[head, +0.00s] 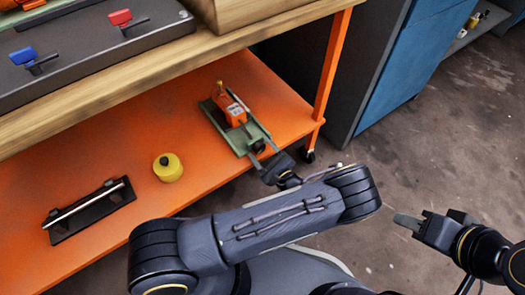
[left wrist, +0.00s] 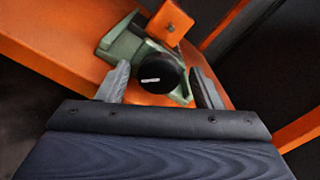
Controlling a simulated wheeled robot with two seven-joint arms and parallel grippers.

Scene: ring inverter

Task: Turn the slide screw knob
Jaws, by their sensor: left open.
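A green device (head: 212,110) with an orange block (head: 232,111) lies on the orange lower shelf. Its black round knob (head: 258,146) is at the end nearest me. My left gripper (head: 265,153) is at this end and open. In the left wrist view, the knob (left wrist: 160,72) appears between the two separated fingers of my left gripper (left wrist: 163,85), which are not closed on it. Whether a finger touches it is unclear. The green body (left wrist: 122,44) and orange block (left wrist: 170,22) show behind. My right gripper (head: 433,220) is off to the right over the floor, away from the device.
A yellow cylinder (head: 167,168) and a black holder with a metal rod (head: 92,212) are on the orange shelf (head: 130,140). An orange table leg (head: 334,65) stands right of the device. The floor at right is clear.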

